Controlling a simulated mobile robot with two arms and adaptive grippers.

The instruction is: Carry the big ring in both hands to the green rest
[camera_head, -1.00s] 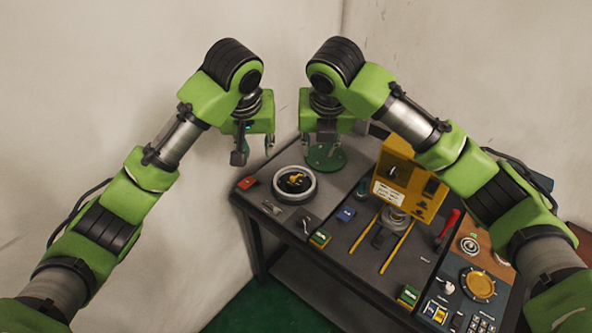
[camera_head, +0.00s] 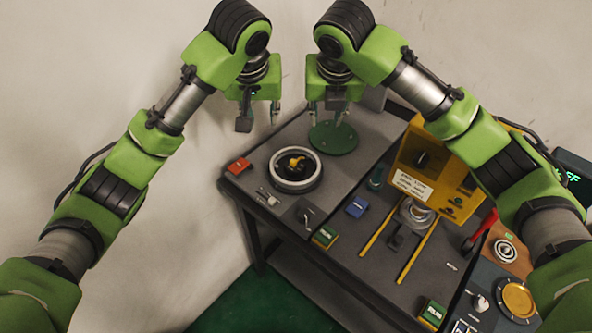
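The big ring (camera_head: 272,172) is a thick grey ring lying flat at the table's left part. Inside it are a dark centre and a small yellow piece. The green rest (camera_head: 334,140) is a round green disc on the table behind and to the right of the ring. My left gripper (camera_head: 259,118) hangs above and behind the ring, fingers apart and empty. My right gripper (camera_head: 327,114) hangs over the green rest, fingers apart and empty; its fingertips partly cover the rest's far side. Neither gripper touches the ring.
A yellow press-like box (camera_head: 421,170) stands right of the rest. Two yellow rails (camera_head: 369,231) run in front of it. An orange-red block (camera_head: 238,165), a blue block (camera_head: 356,206) and a green-yellow block (camera_head: 325,237) lie near the ring.

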